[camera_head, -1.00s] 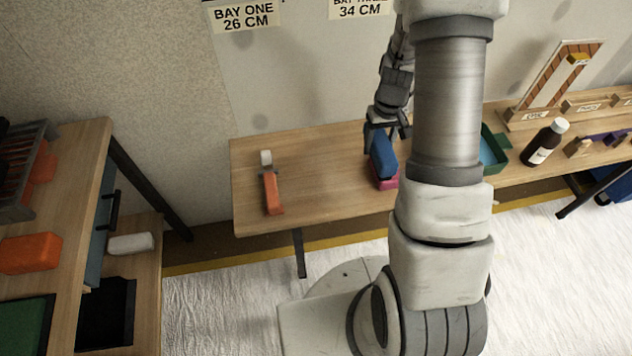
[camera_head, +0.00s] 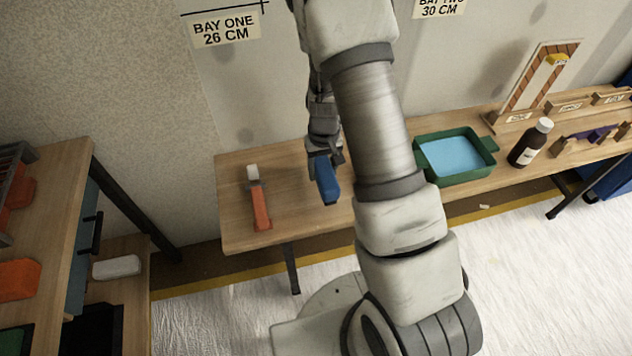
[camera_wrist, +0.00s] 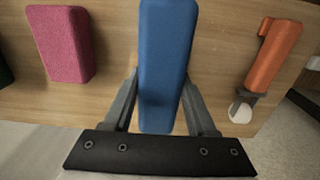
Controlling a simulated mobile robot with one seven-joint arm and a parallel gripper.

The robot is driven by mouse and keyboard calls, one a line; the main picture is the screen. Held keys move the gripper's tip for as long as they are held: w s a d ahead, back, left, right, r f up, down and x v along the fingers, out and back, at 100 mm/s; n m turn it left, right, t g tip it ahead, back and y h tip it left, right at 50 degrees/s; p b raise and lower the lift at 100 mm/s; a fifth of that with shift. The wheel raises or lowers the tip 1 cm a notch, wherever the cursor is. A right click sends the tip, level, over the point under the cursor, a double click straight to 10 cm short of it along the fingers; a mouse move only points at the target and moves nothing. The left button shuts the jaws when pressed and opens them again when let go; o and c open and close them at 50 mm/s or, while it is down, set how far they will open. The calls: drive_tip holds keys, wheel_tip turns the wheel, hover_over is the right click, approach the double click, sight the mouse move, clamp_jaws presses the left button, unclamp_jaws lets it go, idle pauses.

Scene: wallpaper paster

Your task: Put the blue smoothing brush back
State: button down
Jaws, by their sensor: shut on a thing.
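The blue smoothing brush (camera_head: 327,181) is a long blue block. My gripper (camera_head: 323,158) is shut on it, above the wooden bench in the head view. In the wrist view the blue brush (camera_wrist: 166,60) stands between the two fingers of my gripper (camera_wrist: 160,105) and runs away from the palm. A pink block (camera_wrist: 62,45) lies on the bench to the left in the wrist view, apart from the brush; my arm hides it in the head view.
An orange-handled tool with a white end (camera_head: 259,205) lies on the bench (camera_head: 235,220) left of my gripper. A green tray of blue liquid (camera_head: 480,147) and a dark bottle (camera_head: 530,143) stand to the right. A side bench (camera_head: 65,190) is at the far left.

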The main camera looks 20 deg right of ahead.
drive_tip(key=shift+w+a+f, duration=0.2)
drive_tip(key=shift+a+f, duration=0.3)
drive_tip(key=shift+a, duration=0.25)
wheel_tip(320, 180, down, 4)
drive_tip(key=shift+r+b, duration=0.15)
drive_tip(key=shift+b, duration=0.55)
drive_tip(key=shift+c, duration=1)
unclamp_jaws()
drive_tip(key=shift+f, duration=0.25)
wheel_tip(320, 180, up, 17)
drive_tip(key=p, duration=0.5)
wheel_tip(320, 180, up, 18)
drive_tip(key=t+y, duration=0.1)
drive_tip(key=t, duration=0.2)
hover_over(316, 189)
drive_tip(key=s+a, duration=0.1)
drive_tip(key=s, duration=0.6)
drive_tip(key=s+d+r+t+h, duration=0.1)
drive_tip(key=s+r, duration=0.3)
drive_tip(key=s, duration=0.3)
drive_tip(key=s+r+t, duration=0.2)
drive_tip(key=s+r, duration=0.2)
drive_tip(key=s, duration=0.2)
wheel_tip(316, 189, up, 12)
drive_tip(key=p, duration=1.2)
drive_tip(key=shift+s, duration=0.25)
